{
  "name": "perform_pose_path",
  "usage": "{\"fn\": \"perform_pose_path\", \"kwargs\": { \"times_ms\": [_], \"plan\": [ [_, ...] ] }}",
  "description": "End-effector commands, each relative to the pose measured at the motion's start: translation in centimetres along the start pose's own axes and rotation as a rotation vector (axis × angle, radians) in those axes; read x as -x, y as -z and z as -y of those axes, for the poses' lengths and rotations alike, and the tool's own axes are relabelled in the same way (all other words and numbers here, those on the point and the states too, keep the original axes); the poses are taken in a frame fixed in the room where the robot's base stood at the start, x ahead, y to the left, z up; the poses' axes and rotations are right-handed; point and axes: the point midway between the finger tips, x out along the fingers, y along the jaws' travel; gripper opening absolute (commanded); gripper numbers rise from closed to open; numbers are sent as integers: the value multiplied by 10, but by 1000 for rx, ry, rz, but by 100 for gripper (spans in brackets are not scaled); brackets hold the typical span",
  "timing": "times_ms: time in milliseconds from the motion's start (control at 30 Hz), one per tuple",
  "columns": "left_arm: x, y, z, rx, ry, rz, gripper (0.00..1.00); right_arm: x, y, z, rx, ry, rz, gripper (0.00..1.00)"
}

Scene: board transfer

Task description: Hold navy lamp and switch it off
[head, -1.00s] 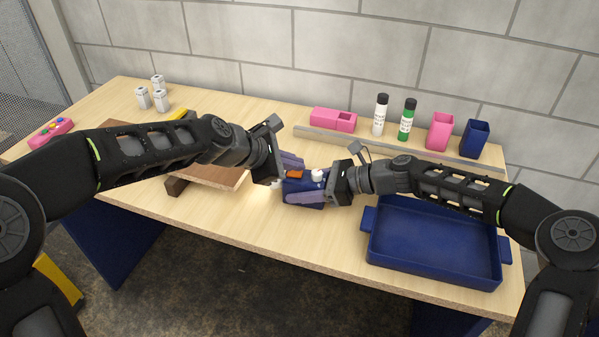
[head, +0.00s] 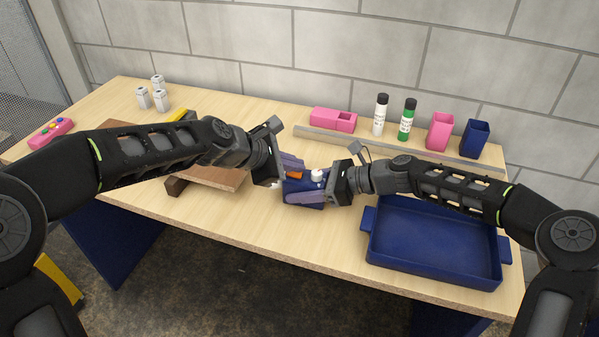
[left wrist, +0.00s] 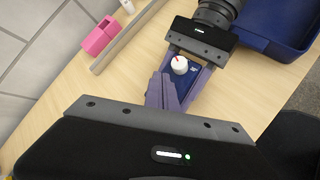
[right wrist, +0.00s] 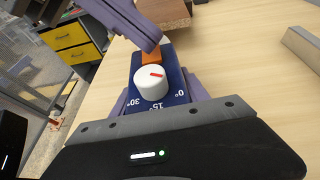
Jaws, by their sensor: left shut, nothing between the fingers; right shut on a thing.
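The navy lamp (head: 310,203) is a small navy block with a white knob (head: 317,175) and an orange switch (head: 295,175) on top. In the right wrist view the knob (right wrist: 151,82) has a red mark, with 0°, 15° and 30° printed beside it. My right gripper (head: 305,188) is shut on the lamp, its fingers along both sides. My left gripper (head: 292,165) is shut and empty, its purple fingertips close to the orange switch (right wrist: 152,55). I cannot tell whether they touch it. No glow shows on the table by the lamp.
A navy tray (head: 371,245) lies at the right front. A grey rail (head: 400,148) runs along the back, with pink and navy holders and two bottles behind it. A brown board (head: 215,178) lies under my left arm. The front middle of the table is clear.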

Motion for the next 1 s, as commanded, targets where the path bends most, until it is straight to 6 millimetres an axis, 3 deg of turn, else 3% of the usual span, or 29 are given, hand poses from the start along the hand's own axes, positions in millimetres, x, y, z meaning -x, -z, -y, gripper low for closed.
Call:
{"fn": "perform_pose_path", "kwargs": {
  "times_ms": [667,1000],
  "plan": [
    [10,-7,-7,-1,-1,0,0,0,0,0,0,0,0,2],
    [30,-22,-22,-3,-2,1,0,0,0,0,0,0,0,2]
  ]
}}
